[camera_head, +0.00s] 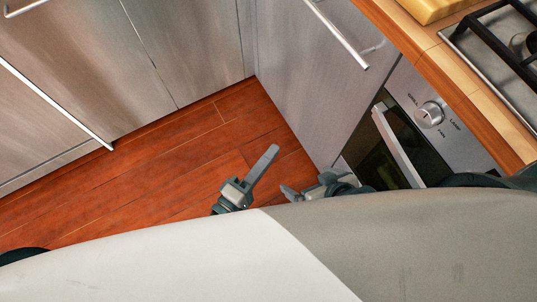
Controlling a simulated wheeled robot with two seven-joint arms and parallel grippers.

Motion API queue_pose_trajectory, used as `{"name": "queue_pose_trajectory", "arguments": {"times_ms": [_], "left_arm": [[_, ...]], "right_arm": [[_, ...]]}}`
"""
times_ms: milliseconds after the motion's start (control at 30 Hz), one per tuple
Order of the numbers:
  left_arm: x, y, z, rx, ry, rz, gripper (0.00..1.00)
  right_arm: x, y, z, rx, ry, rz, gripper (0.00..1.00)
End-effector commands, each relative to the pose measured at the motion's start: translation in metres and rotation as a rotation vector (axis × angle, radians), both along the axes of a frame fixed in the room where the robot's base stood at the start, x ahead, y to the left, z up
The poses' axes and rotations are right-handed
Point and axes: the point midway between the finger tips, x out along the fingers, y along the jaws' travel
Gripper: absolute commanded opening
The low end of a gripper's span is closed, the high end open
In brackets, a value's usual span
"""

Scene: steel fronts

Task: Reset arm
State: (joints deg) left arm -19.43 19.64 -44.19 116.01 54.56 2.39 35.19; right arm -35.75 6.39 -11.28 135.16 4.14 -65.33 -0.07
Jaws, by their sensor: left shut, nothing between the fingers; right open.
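My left gripper (270,152) points up and to the right over the wooden floor. Its fingers are together with nothing between them. My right gripper (303,187) is just to the right and a little lower. Its fingers are spread and I see nothing between them. Most of both arms is hidden behind my own pale body, which fills the bottom of the view.
Steel cabinet fronts (195,45) with bar handles stand at the back and left. An oven (455,140) with a knob and a handle is at the right, below a wooden counter (440,68) with a hob (485,48). The red-brown floor (150,180) is clear.

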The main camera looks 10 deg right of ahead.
Motion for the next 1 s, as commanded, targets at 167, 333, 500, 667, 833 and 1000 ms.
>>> {"name": "queue_pose_trajectory", "arguments": {"times_ms": [167,333,500,667,833,1000], "left_arm": [[-0.0022,0.0022,0.0003,0.0,0.0,0.0,0.0],[-0.002,0.002,0.0002,0.0,0.0,0.0,0.0],[-0.0018,0.002,0.0001,0.0,0.0,0.0,0.0],[-0.0017,0.0019,0.0001,0.001,-0.001,0.0,0.0],[-0.0023,0.0014,0.0011,0.037,-0.022,-0.01,0.0],[-0.0041,0.0024,0.0,0.187,-0.099,-0.049,0.0]], "right_arm": [[-0.0008,0.001,0.0002,0.002,-0.001,0.001,1.0],[-0.001,0.001,0.0003,0.002,-0.001,0.001,1.0],[-0.001,0.0009,0.0003,0.002,-0.001,0.001,1.0],[-0.001,0.0,0.0009,-0.001,-0.003,0.002,1.0],[-0.0008,-0.0002,0.0008,-0.001,-0.003,0.002,1.0],[-0.0004,-0.0001,0.0007,-0.001,-0.002,0.001,1.0]]}}
